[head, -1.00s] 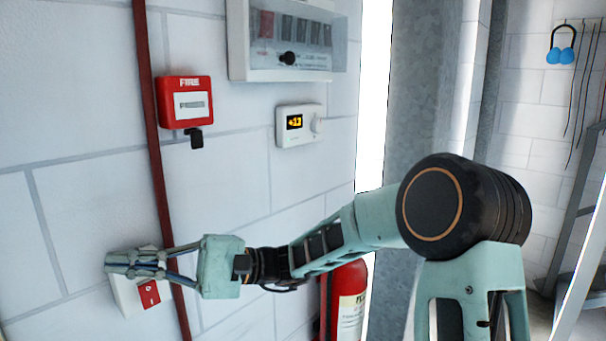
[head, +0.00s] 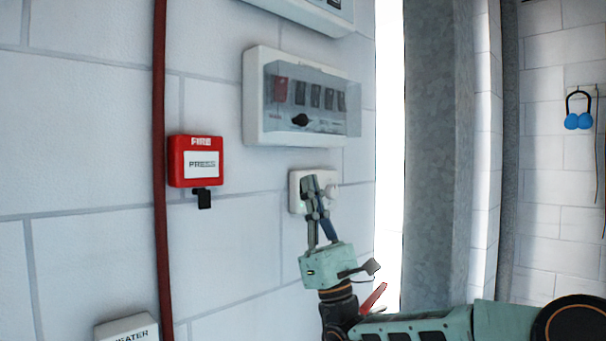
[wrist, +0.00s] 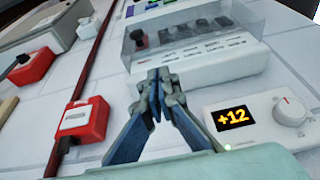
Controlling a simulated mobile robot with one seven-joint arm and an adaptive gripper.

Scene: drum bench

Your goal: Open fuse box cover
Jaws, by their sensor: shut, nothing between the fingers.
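The white fuse box (head: 255,98) is on the wall in the upper middle of the head view. Its clear cover (head: 340,122) lies over a row of dark switches and one red one, and looks closed. A black knob (head: 300,120) shows at its lower part. The box (wrist: 222,66) and cover (wrist: 240,24) also show ahead in the wrist view. My gripper (head: 310,184) points up, just below the fuse box and in front of the thermostat. Its fingers (wrist: 158,80) are shut and empty. I cannot tell whether the tips touch the box.
A white thermostat (wrist: 258,117) reading +12 is close beside my gripper. A red fire call point (head: 196,162) and a red pipe (head: 160,220) are to the left. Another white box (head: 312,12) hangs above. A grey column (head: 437,150) stands at right.

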